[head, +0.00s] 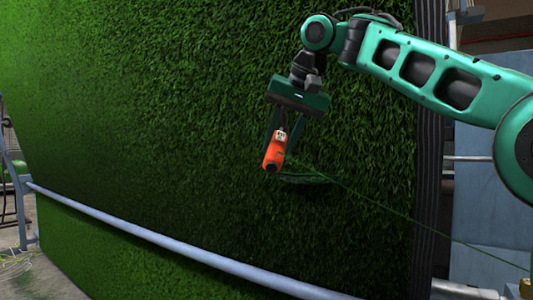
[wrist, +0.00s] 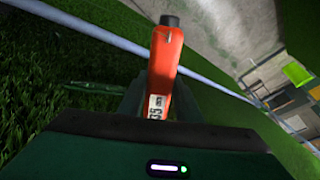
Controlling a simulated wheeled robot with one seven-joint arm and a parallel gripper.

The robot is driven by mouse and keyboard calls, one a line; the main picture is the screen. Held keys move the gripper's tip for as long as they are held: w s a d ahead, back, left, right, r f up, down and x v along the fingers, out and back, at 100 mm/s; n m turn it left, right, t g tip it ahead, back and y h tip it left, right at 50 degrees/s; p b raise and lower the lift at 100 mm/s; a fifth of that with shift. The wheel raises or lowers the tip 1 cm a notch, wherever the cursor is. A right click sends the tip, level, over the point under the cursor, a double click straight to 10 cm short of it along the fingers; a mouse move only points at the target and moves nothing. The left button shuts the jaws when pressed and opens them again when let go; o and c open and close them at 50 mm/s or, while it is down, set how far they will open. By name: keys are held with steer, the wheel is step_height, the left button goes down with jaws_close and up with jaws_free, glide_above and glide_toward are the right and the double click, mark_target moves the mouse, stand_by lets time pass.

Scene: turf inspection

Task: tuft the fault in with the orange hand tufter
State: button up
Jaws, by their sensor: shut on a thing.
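My gripper (head: 280,135) points down in front of the upright turf (head: 170,120) and is shut on the orange hand tufter (head: 272,158). The tufter (wrist: 167,60) also shows in the wrist view between the fingers, with a white label and a dark round end. A dark, slit-like mark in the turf, which looks like the fault (head: 310,180), lies just right of and below the tufter. A narrow streak (wrist: 95,87) shows on the turf left of the tufter in the wrist view. Whether the tufter touches the turf cannot be told.
A thin green yarn (head: 400,213) runs from near the tufter to the lower right. A pale horizontal bar (head: 180,238) crosses in front of the lower turf. A dark ribbed edge (head: 428,160) bounds the turf at right. Concrete floor (wrist: 235,35) shows in the wrist view.

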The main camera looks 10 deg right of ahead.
steer(key=shift+s+a+r, duration=0.1)
steer(key=shift+s+r, duration=0.05)
steer(key=shift+r, duration=0.4)
steer(key=shift+s+a+r, duration=0.1)
steer(key=shift+r, duration=0.45)
steer(key=shift+r, duration=0.15)
steer(key=shift+s+a+r, duration=0.2)
steer(key=shift+s+r, duration=0.1)
steer(key=shift+r, duration=0.45)
steer(key=shift+s+r, duration=0.2)
steer(key=shift+r, duration=0.9)
steer(key=shift+s+a+r, duration=0.2)
steer(key=shift+r, duration=0.55)
